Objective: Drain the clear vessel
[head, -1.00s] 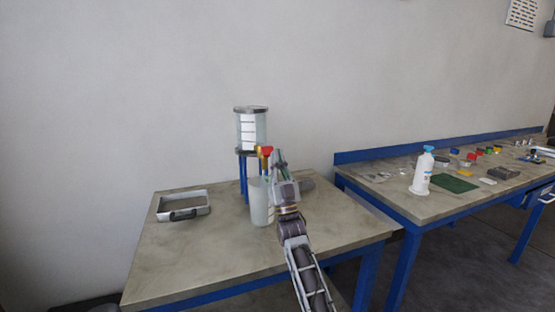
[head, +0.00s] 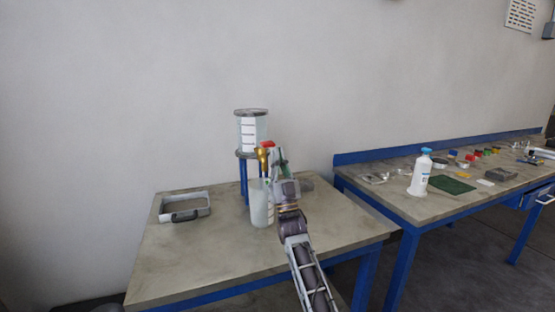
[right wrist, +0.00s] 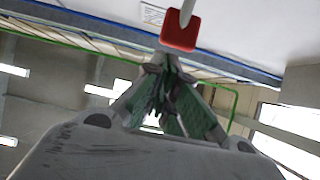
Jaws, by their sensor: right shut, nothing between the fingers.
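The clear vessel (head: 252,133) is a flanged cylinder with a white marked panel, upright on a blue-legged stand (head: 243,178). Below it is a brass valve (head: 263,158) with a red handle (head: 267,144). A pale, translucent container (head: 260,205) stands on the table under the valve. My right gripper (head: 283,162) is shut and empty, just right of the valve. In the right wrist view its green-padded fingers (right wrist: 161,88) are together, with the red handle (right wrist: 179,32) beyond their tips. I cannot tell if they touch it. The liquid level is too small to read. My left gripper is out of view.
A grey open tray (head: 185,195) with a dark handle lies at the table's left. The front of the near table (head: 210,262) is clear. A second bench (head: 405,205) at the right holds a white bottle (head: 421,174), a green mat (head: 453,184) and several small items.

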